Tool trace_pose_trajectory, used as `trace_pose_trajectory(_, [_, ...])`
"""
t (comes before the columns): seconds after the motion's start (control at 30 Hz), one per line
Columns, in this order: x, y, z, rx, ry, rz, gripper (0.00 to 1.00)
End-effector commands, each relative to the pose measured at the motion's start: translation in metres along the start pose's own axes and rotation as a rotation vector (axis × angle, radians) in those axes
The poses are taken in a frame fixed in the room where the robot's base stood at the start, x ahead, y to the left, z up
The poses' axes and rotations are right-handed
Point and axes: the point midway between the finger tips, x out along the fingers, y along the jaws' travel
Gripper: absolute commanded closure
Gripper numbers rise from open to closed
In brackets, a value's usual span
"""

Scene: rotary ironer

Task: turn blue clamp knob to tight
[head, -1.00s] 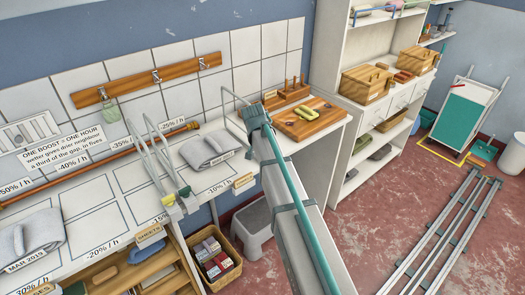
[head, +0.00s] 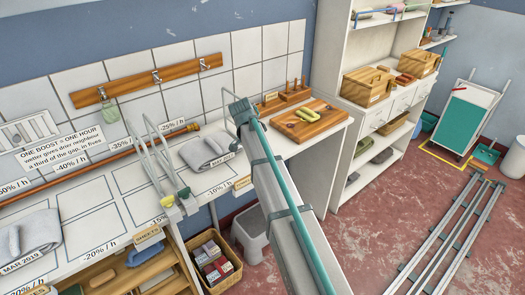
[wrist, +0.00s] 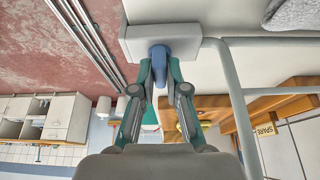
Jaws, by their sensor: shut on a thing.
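The blue clamp knob (wrist: 160,56) shows in the wrist view, at the front of a pale grey clamp block (wrist: 188,45) with a bent grey tube beside it. My gripper (wrist: 160,70) is shut on the knob, with one teal fingertip on each side of it. How far the knob is turned cannot be told. In the head view my gripper (head: 241,110) is at the right end of the white counter. The arm end hides the blue knob there.
A green knob (head: 184,193) and a yellow knob (head: 167,201) sit on neighbouring wire frames to the left. A folded grey cloth (head: 205,152) lies on the counter near my arm. A wooden board (head: 325,112) with green items is to the right.

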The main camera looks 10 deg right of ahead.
Motion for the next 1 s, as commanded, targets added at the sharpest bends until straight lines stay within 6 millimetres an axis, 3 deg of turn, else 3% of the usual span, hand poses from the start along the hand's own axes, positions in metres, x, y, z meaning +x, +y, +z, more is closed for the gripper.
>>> trace_pose_trajectory(0.37, [-0.001,-0.001,0.000,0.005,0.000,-0.001,1.00])
trace_pose_trajectory(0.4, [-0.001,-0.001,0.000,0.005,0.000,-0.001,0.80])
trace_pose_trajectory(0.53, [0.000,-0.001,0.000,0.004,0.000,0.000,0.61])
trace_pose_trajectory(0.83, [-0.001,0.000,0.000,0.003,0.000,0.000,0.61])
trace_pose_trajectory(1.0, [-0.013,0.000,0.000,0.003,0.000,0.000,0.61])
